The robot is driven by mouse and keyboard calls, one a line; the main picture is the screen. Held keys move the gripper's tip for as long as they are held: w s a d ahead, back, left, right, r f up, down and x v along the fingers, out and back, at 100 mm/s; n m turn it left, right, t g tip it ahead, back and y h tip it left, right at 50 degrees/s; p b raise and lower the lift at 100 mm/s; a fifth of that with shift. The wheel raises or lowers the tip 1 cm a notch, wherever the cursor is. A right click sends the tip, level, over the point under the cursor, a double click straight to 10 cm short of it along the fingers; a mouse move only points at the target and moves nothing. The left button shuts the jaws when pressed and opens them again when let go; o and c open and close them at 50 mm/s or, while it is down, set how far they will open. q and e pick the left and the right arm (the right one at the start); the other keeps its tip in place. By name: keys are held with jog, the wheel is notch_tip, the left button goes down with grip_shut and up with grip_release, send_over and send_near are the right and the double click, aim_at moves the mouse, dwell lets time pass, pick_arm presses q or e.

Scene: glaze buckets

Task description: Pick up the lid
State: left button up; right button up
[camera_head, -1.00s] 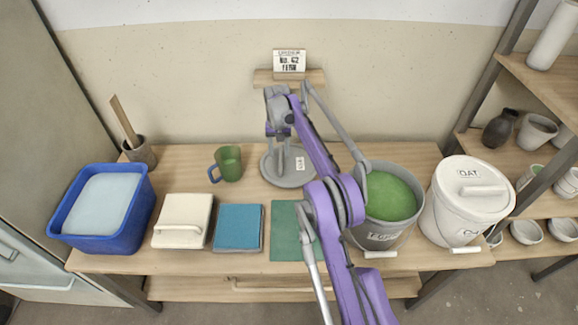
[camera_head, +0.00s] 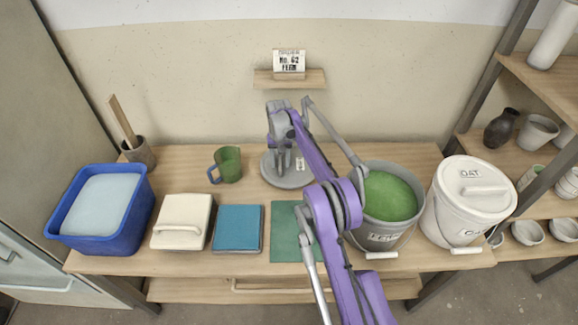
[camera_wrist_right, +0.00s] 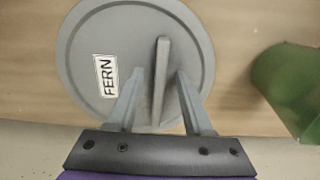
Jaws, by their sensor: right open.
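The lid is a round grey disc (camera_head: 273,180) with a bar handle and a white label, lying flat on the table behind the green mat. In the right wrist view the lid (camera_wrist_right: 87,45) fills the upper left, its label reads FERN, and its handle (camera_wrist_right: 161,65) stands up. My right gripper (camera_head: 283,162) is over the lid. In the wrist view its open fingers (camera_wrist_right: 159,90) stand on either side of the handle, with gaps visible. The grey bucket of green glaze (camera_head: 392,197) is uncovered, partly behind my right arm. My left gripper is out of view.
A green mug (camera_head: 229,163) stands left of the lid. The blue tub (camera_head: 95,243), white lidded box (camera_head: 182,222), blue tile (camera_head: 238,228) and green mat (camera_head: 285,240) line the front. The OAT bucket (camera_head: 465,205) is at right. A small wall shelf (camera_head: 262,80) hangs behind.

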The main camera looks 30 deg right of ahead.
jog(key=shift+f, duration=0.1)
jog(key=shift+c, duration=0.2)
grip_shut()
